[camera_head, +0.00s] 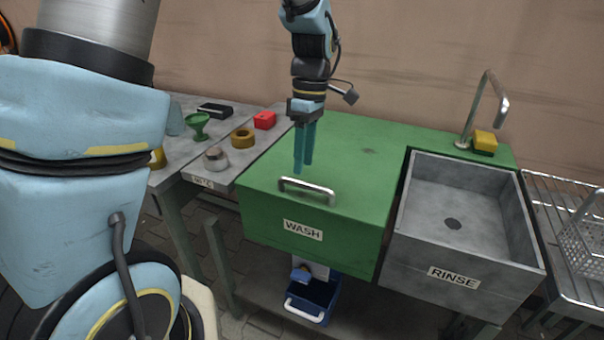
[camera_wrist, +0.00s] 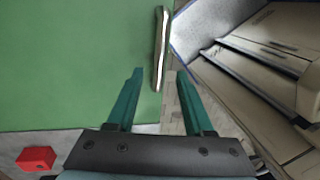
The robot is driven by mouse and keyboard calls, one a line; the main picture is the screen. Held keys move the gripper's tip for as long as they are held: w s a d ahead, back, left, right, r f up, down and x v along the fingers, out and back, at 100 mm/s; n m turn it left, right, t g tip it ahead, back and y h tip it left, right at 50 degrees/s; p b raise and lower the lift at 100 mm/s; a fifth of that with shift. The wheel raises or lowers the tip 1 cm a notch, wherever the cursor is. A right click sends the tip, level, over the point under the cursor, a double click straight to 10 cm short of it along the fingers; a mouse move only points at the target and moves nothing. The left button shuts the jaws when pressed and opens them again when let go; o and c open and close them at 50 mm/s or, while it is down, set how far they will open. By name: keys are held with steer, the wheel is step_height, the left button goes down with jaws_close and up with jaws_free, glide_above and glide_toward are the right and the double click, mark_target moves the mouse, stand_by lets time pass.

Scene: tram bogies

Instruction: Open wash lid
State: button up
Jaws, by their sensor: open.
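The wash lid (camera_head: 345,150) is a green flat cover lying shut over the basin labelled WASH. Its metal bar handle (camera_head: 307,187) is near the front edge. My gripper (camera_head: 303,170) points down above the lid, just behind the handle in the head view, open and empty. In the wrist view the handle (camera_wrist: 160,50) lies ahead of my gripper (camera_wrist: 157,72), its near end between the lines of the two teal fingers. The green lid (camera_wrist: 70,65) fills the left of that view. The inside of the wash basin is hidden.
The open grey RINSE basin (camera_head: 455,215) with a tap (camera_head: 487,105) and yellow sponge (camera_head: 485,142) stands right. A side table (camera_head: 180,160) at left holds a red box (camera_head: 265,120), a brass ring (camera_head: 243,138) and a green funnel (camera_head: 198,125). A blue bin (camera_head: 312,297) sits below.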

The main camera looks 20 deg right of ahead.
steer(key=shift+s+a+f, duration=0.15)
steer(key=shift+f, duration=0.9)
steer(key=shift+s+a+f, duration=0.15)
steer(key=shift+f, duration=0.85)
steer(key=shift+c, duration=0.2)
jaws_close()
